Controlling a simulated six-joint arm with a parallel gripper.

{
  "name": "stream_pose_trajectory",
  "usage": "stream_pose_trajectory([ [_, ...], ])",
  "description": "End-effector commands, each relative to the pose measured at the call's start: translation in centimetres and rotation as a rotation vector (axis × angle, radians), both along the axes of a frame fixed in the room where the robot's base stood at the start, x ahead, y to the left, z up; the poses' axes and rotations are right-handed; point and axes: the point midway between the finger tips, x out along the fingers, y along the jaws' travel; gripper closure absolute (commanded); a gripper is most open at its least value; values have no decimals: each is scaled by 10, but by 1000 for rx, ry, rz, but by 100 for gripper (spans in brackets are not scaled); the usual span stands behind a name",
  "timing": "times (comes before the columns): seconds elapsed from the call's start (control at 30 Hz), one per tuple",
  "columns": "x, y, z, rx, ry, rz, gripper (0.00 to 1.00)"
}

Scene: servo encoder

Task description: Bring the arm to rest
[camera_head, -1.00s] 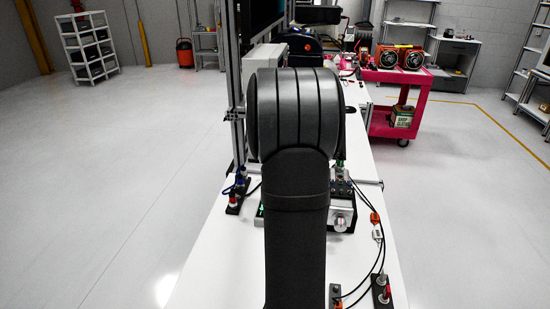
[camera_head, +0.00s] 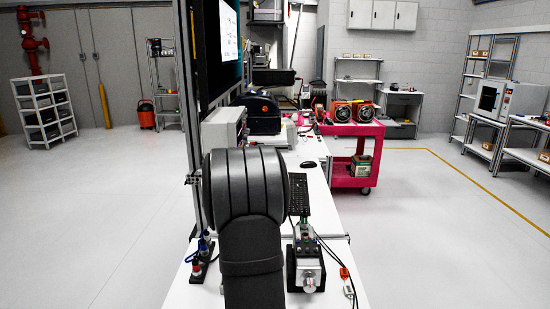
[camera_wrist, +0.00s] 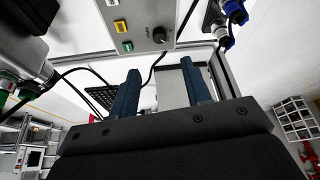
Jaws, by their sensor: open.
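My gripper (camera_wrist: 161,84) shows in the wrist view with its two dark blue fingers apart and nothing between them. Beyond the fingers is a pale surface with a grey panel. In the camera_head view my black arm link stands over the white bench and hides my gripper. A servo-like unit (camera_head: 306,272) with a silver round end sits on the bench just right of my arm. A metal cylindrical part with green and red connectors (camera_wrist: 28,66) shows at the left of the wrist view.
A control box (camera_wrist: 138,26) with yellow and green buttons and a knob is at the wrist view's top. Blue connectors (camera_wrist: 228,18) hang beside it. A keyboard (camera_head: 298,195), monitor (camera_head: 218,45) and upright frame post (camera_head: 188,110) stand along the bench. A pink cart (camera_head: 352,160) is right of it.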

Motion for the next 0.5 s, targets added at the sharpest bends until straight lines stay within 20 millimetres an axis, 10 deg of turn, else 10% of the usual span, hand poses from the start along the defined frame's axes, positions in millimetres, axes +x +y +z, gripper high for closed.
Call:
stream_pose_trajectory([
  [0.5,36,7,-89,0,1,0,56],
])
